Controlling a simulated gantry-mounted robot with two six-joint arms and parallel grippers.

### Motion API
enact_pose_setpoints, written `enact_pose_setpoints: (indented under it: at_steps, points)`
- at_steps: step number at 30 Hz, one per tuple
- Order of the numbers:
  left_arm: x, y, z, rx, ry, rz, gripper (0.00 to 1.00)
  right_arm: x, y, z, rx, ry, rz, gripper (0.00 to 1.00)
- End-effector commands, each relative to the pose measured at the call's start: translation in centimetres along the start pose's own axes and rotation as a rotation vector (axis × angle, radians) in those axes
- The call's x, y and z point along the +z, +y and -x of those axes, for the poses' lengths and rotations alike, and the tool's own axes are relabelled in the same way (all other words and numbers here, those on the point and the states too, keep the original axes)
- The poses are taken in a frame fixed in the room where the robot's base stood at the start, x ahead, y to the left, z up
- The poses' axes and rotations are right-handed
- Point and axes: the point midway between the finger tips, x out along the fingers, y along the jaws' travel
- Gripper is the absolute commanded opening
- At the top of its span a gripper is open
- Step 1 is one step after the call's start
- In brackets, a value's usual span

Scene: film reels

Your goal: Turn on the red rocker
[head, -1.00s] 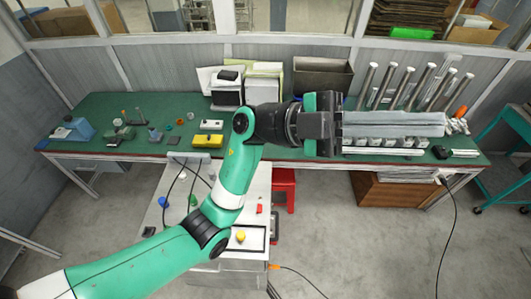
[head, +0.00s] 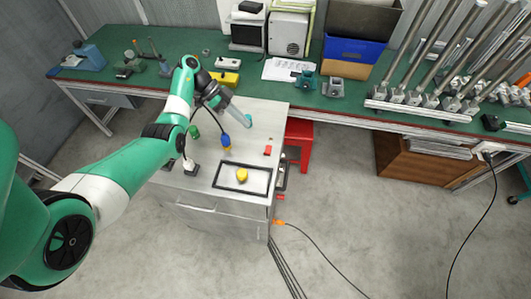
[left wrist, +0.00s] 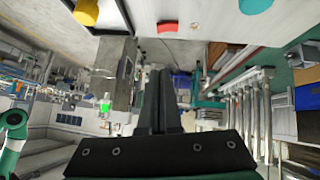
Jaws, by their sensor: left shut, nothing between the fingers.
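The red rocker (head: 268,150) is a small red block on the light grey cabinet top, near its right edge. It also shows at the top of the left wrist view (left wrist: 167,26). My left gripper (head: 238,112) is shut and empty, above the back part of the cabinet top, behind and left of the rocker and apart from it. Its dark fingers, closed together, show in the left wrist view (left wrist: 160,85). My right gripper is not in view.
A yellow knob (head: 242,175) sits in a black frame in front of the rocker. A blue knob (head: 226,140) and a green knob (head: 195,132) are to its left. A teal piece (head: 247,121) is close to the fingertips. A green workbench (head: 350,108) stands behind.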

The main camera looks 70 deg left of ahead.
Motion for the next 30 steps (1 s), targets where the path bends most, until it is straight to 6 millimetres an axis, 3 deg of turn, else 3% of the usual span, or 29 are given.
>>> enact_pose_setpoints:
  at_steps: [9,14,28,30]
  points:
    - [0.1,-0.1,0.3,-0.007,0.003,0.002,0.0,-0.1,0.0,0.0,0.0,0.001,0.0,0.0]
    - [0.2,-0.1,-0.7,-0.005,0.003,0.002,0.0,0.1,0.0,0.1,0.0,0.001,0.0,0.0]
    - [0.3,-0.1,-10.1,-0.004,0.002,0.0,0.0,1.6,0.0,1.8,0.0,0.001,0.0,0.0]
    - [1.3,-0.2,-11.1,-0.005,0.003,0.004,0.0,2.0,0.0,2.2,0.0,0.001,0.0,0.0]
